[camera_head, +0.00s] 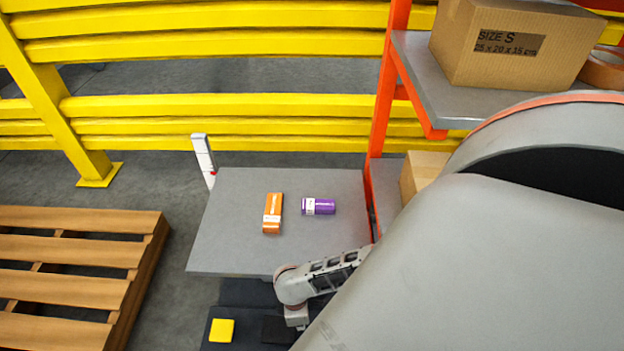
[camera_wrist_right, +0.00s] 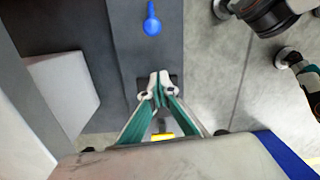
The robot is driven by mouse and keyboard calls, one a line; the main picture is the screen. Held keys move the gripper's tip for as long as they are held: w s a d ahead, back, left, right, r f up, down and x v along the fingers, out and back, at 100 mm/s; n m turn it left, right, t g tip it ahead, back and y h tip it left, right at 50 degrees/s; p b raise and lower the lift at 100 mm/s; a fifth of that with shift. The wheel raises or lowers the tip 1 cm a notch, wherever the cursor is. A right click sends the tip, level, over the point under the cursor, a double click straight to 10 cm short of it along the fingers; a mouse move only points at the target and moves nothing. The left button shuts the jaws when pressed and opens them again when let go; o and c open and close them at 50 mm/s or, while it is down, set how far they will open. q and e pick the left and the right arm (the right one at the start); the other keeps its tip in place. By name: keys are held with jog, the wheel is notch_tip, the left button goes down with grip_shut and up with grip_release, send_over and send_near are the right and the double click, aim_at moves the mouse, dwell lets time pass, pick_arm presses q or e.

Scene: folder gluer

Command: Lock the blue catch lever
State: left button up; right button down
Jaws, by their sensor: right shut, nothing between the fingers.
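The blue catch lever (camera_wrist_right: 152,20) shows at the top of the right wrist view, a round knob with a short narrow arm, on a dark grey machine surface. My right gripper (camera_wrist_right: 160,77) is shut and empty. Its fingertips are apart from the lever, below it in that picture, over the dark surface. The lever does not show in the head view, where my own arm covers much of the right side. What looks like part of my left gripper, with teal pads, shows at the right edge of the wrist view; its fingertips cannot be made out.
A grey table (camera_head: 235,250) holds an orange box (camera_head: 272,213) and a purple box (camera_head: 319,206). A yellow block (camera_head: 221,330) lies below it. A wooden pallet (camera_head: 75,255) is at left. An orange-framed shelf (camera_head: 420,75) with a cardboard box (camera_head: 500,50) stands at right.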

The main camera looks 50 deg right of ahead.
pick_arm(q)
jog(key=shift+s+f, duration=0.1)
jog(key=shift+s, duration=0.05)
pick_arm(e)
jog(key=shift+s+d, duration=0.1)
jog(key=shift+d, duration=0.1)
jog(key=f+b, duration=0.1)
jog(key=f, duration=0.2)
jog(key=s+f+b, duration=0.1)
jog(key=f+b, duration=0.1)
jog(key=f, duration=0.2)
jog(key=f+b, duration=0.2)
jog(key=f, duration=0.1)
jog(key=shift+s+f, duration=0.3)
jog(key=shift+s, duration=0.1)
pick_arm(q)
jog(key=shift+w+d+h, duration=0.2)
jog(key=shift+w+d, duration=0.05)
jog(key=shift+d, duration=0.35)
jog(key=shift+w+d+h, duration=0.2)
jog(key=shift+d, duration=0.4)
pick_arm(e)
jog(key=shift+s+d+r, duration=0.4)
jog(key=shift+d+r, duration=0.15)
jog(key=shift+d, duration=0.15)
jog(key=shift+s+d+r, duration=0.35)
jog(key=shift+d+r, duration=0.2)
jog(key=shift+d, duration=0.15)
